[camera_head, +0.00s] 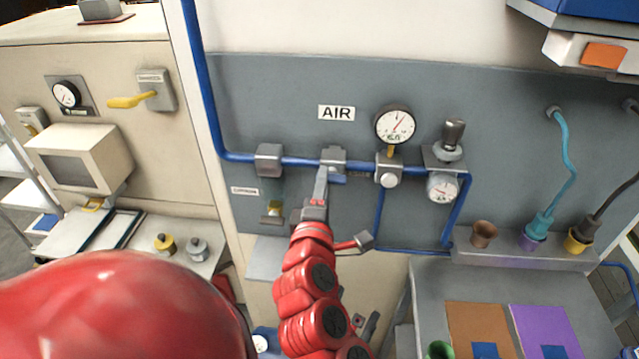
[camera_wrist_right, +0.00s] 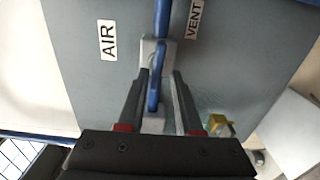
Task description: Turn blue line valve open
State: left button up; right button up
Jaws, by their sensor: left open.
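The blue line valve has a grey body (camera_head: 333,158) on the blue air pipe under the AIR sign. Its blue lever (camera_head: 339,180) lies roughly along the pipe and is partly hidden by my right gripper (camera_head: 321,180). In the right wrist view the lever (camera_wrist_right: 154,88) lies between the two fingers of my right gripper (camera_wrist_right: 159,78). Gaps show on both sides, so the gripper looks open around it. My left gripper (camera_head: 365,325) appears low in the head view, open and empty, well below the panel and partly hidden by my right arm.
A pressure gauge (camera_head: 395,125), a regulator (camera_head: 443,187) and a grey pipe block (camera_head: 269,160) are on the same line. A yellow lever (camera_head: 130,101) is on the left cabinet. Cups and hose plugs stand on the right shelf (camera_head: 525,252). A VENT label (camera_wrist_right: 194,18) is beside the pipe.

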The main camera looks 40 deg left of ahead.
jog(key=shift+o, duration=0.4)
jog(key=shift+w+d, duration=0.15)
jog(key=shift+w, duration=0.05)
jog(key=p+v, duration=1)
jog(key=v, duration=0.7)
jog(key=shift+s, duration=0.2)
jog(key=shift+d+f, duration=0.1)
jog(key=shift+d, duration=0.05)
